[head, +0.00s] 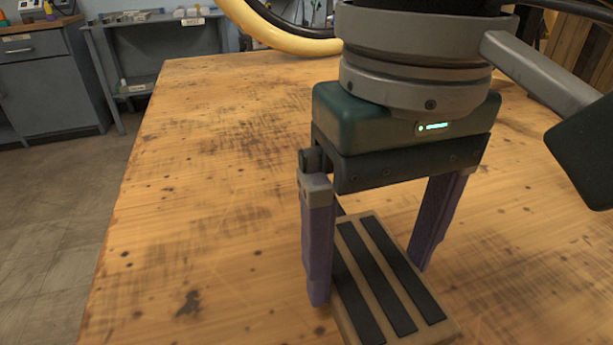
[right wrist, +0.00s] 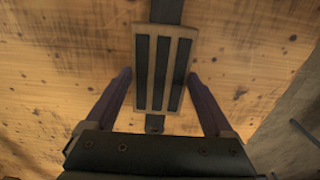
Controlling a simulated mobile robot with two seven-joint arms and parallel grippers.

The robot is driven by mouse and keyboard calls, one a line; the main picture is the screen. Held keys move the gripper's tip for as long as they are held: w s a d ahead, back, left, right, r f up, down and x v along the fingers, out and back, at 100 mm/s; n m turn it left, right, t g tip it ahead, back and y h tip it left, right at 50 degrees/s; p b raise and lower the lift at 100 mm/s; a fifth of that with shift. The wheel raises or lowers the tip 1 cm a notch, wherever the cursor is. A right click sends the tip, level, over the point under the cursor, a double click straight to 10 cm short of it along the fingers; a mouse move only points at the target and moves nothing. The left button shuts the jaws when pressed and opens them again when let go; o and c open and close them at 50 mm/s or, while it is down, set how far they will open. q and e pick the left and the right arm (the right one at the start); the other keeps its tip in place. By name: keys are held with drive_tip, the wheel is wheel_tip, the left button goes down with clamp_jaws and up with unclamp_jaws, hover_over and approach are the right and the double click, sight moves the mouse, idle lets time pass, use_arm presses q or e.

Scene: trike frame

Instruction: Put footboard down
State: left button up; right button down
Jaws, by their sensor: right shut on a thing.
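The footboard (head: 375,265) is a tan board with three black strips. My right gripper (head: 369,285) points down over it, with one purple finger along each long side, and is shut on it. In the right wrist view the footboard (right wrist: 165,70) lies between the fingertips, and a dark bar (right wrist: 167,10) shows beyond its far end. The footboard is at or just above the wooden table; whether it touches the wood is hard to tell. My left gripper is not in view.
The worn wooden table (head: 200,200) is bare to the left of the gripper. A yellow curved tube (head: 275,38) and part of a black wheel are at the back edge. A grey cabinet (head: 45,80) and a shelf (head: 140,90) with small items stand beyond.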

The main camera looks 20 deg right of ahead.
drive_tip(key=shift+f, duration=0.1)
unclamp_jaws()
